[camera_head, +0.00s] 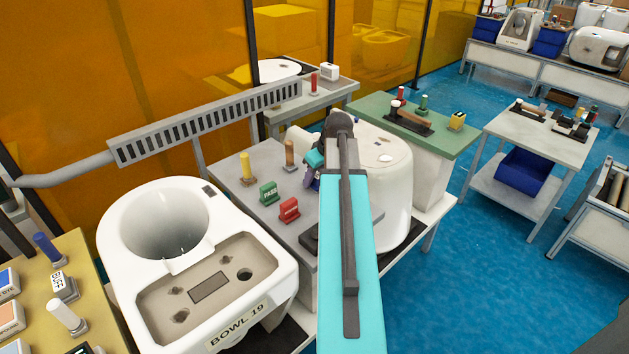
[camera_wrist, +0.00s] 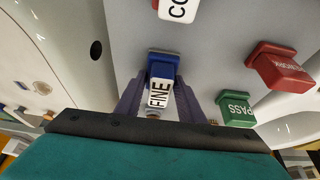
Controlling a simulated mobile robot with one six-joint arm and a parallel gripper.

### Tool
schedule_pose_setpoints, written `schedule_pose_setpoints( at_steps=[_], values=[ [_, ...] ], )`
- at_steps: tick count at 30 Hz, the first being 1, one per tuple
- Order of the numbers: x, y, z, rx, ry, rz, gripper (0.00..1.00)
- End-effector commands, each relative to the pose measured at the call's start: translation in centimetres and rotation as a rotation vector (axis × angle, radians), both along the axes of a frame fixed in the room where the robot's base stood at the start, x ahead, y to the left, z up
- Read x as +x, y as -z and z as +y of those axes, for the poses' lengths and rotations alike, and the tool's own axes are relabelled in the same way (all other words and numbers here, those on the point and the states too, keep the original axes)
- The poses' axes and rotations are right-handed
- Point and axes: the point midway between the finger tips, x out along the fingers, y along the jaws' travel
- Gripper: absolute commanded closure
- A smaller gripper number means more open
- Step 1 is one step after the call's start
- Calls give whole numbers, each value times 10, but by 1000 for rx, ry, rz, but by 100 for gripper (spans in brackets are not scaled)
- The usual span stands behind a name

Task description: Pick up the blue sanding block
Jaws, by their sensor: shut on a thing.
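The blue sanding block (camera_wrist: 162,68), with a white face marked FINE, is upright between the two fingers of my gripper (camera_wrist: 160,100) in the wrist view. The fingers are shut on its sides. Its lower end is partly hidden between the fingers. In the head view my gripper (camera_head: 311,180) is low over the grey table (camera_head: 232,172), partly behind my turquoise arm. The block is mostly hidden there. I cannot tell whether it touches the table.
A green PASS block (camera_head: 269,193) and a red REWORK block (camera_head: 289,210) stand close by. A yellow peg (camera_head: 246,168) and a brown peg (camera_head: 289,155) stand behind them. A white block (camera_wrist: 178,9) is near the blue one. A white toilet bowl (camera_head: 120,225) is at left.

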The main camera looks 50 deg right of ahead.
Motion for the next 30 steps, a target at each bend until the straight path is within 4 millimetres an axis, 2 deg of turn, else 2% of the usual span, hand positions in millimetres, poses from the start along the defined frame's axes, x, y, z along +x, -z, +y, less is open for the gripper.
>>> schedule_pose_setpoints(
  at_steps=[8,14,30],
  values=[
    [0,-3,0,-1,0,-1,90],
    [1,-15,-1,-1,-1,-2,90],
    [2,-79,-1,-2,-1,-2,90]
  ],
)
